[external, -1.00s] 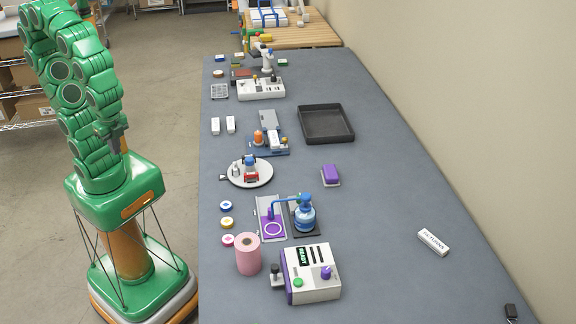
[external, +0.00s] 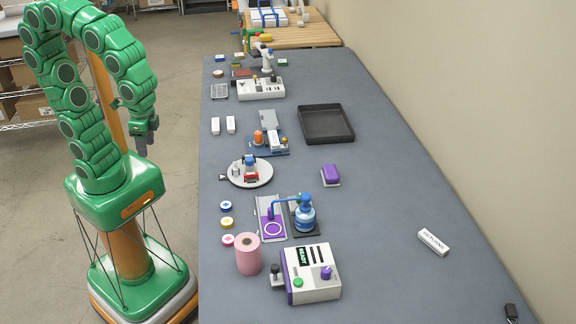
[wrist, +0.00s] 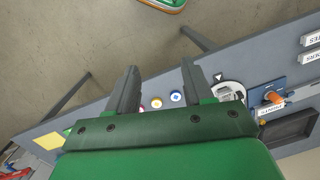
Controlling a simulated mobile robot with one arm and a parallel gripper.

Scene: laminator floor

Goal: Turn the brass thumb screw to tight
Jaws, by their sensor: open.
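My gripper (external: 147,142) hangs open and empty beside the table's left edge, pointing down over the floor. In the wrist view its two fingers (wrist: 160,70) stand apart with nothing between them. A small yellow-gold knob (external: 284,140) sits at the right of a blue-based device (external: 268,149) with an orange part (external: 258,137). It may be the brass thumb screw, but it is too small to tell, and so is its turn. The blue device also shows in the wrist view (wrist: 262,88), at right, well away from my fingers.
A round white plate (external: 234,181) with a small fixture stands in front of the blue device. A black tray (external: 326,136) lies to its right. A pink roll (external: 248,255) and a white-purple machine (external: 312,286) stand nearer. The table's right side is mostly clear.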

